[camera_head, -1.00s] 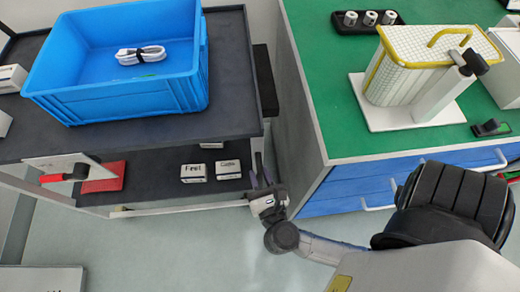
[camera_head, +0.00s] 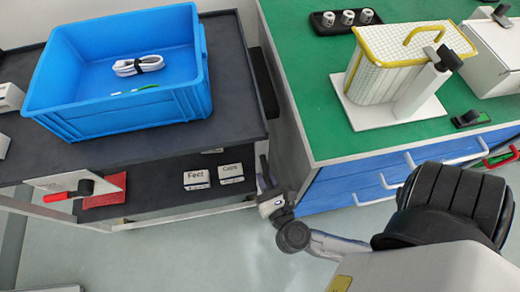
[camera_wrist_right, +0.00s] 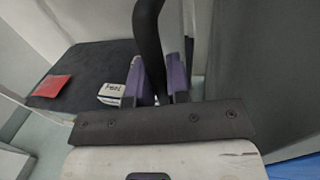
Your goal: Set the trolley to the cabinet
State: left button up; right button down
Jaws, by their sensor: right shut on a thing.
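The trolley (camera_head: 235,115) has dark shelves and a pale frame. It stands at the left, its right end close beside the cabinet (camera_head: 285,75), which has a green top and blue drawers. A narrow gap shows between them at the front. My right gripper (camera_head: 266,182) is low at the trolley's right end, near the cabinet's front corner. In the right wrist view my right gripper (camera_wrist_right: 165,90) is shut on a black bar (camera_wrist_right: 149,35), which looks like the trolley's handle. The fingers partly hide where it is gripped. My left gripper is not in view.
A blue crate (camera_head: 125,112) with a white cable bundle (camera_head: 139,66) stands on the trolley's top. White boxes (camera_head: 197,179) and a red item (camera_head: 105,190) lie on its lower shelf. A gridded bin (camera_head: 385,75) stands on the cabinet. Floor (camera_head: 180,255) in front is clear.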

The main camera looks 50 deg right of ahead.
jog(key=shift+d, duration=0.15)
jog(key=c, duration=1.5)
grip_release()
jog(key=o, duration=0.4)
jog(key=shift+s+d, duration=0.15)
jog(key=shift+s, duration=0.1)
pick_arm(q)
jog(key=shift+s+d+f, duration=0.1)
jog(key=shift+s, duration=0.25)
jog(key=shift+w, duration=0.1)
pick_arm(e)
jog(key=shift+w+a, duration=0.2)
jog(key=shift+s, duration=0.15)
